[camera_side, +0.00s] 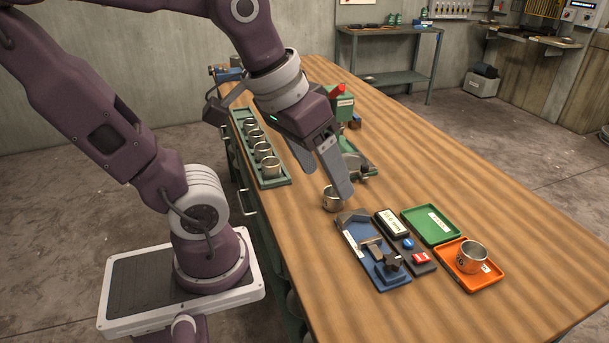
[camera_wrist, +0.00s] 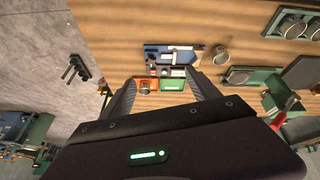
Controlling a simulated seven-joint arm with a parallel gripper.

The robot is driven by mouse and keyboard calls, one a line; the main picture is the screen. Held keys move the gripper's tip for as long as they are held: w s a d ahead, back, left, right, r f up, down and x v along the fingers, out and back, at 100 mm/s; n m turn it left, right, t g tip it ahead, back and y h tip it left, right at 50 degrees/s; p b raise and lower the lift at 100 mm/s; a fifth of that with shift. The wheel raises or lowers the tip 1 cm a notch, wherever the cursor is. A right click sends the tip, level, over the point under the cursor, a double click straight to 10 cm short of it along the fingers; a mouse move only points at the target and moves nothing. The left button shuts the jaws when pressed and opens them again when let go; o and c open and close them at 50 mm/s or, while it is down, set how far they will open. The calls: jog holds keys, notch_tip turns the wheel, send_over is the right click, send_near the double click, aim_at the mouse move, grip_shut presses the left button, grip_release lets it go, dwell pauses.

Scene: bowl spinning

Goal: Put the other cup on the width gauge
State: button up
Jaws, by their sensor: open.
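A metal cup (camera_side: 333,203) stands on the bare bench just left of the blue width gauge (camera_side: 352,236) in the side view. The gauge bears grey jaw parts and a dark block, and no cup is on it. Another metal cup (camera_side: 472,257) with dark marking stands in the orange tray (camera_side: 487,279). My gripper (camera_side: 330,183) is open and empty above the bench, close to the loose cup in the side view. In the wrist view the fingers (camera_wrist: 160,78) are apart; the loose cup (camera_wrist: 221,55) lies outside them to the right, and the gauge (camera_wrist: 157,57) is ahead.
A dark readout box (camera_side: 392,223) with blue and red buttons sits beside the gauge. A green tray (camera_side: 430,225) is empty. A green rack (camera_side: 272,182) holds several cups at the left edge. A green machine (camera_side: 343,105) stands behind my gripper. The bench's right side is clear.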

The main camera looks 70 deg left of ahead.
jog(key=shift+o, duration=0.4)
jog(key=s+m, duration=0.1)
jog(key=s+d+m, duration=0.1)
jog(key=s+m, duration=0.1)
jog(key=shift+s+d+t, duration=0.1)
jog(key=shift+s+t, duration=0.15)
jog(key=shift+t, duration=0.15)
jog(key=m+g+h, duration=0.1)
jog(key=m+g, duration=0.4)
jog(key=m, duration=1)
send_over(334, 195)
jog(key=s+d, duration=0.2)
notch_tip(334, 195, down, 17)
jog(key=shift+m, duration=0.3)
jog(key=f, duration=0.5)
jog(key=w+f, duration=0.1)
jog(key=f, duration=0.1)
jog(key=shift+d+f, duration=0.1)
jog(key=shift+f, duration=0.05)
jog(key=shift+c, duration=0.4)
